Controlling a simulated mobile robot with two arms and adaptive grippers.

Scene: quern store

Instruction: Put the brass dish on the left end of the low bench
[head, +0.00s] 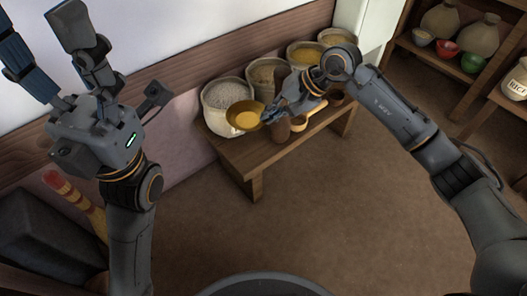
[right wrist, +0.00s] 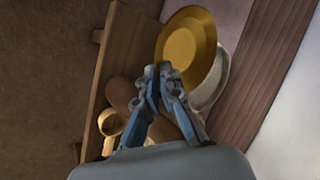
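The brass dish (head: 245,114) is a shallow round yellow dish, tilted, in front of the white-filled pot at the left end of the low bench (head: 247,158). My right gripper (head: 267,115) reaches in from the right with its fingertips at the dish's rim. In the right wrist view, the fingers (right wrist: 164,68) are close together on the near edge of the dish (right wrist: 190,42), and the dish seems held above the bench. The fingers hide that part of the rim. My left gripper (head: 38,28) is raised at the upper left, fingers spread and empty.
Several pots of grain, one with white contents (head: 229,92), line the back of the bench. Shelves with jars and bowls (head: 447,48) are at the upper right. The floor in front is clear.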

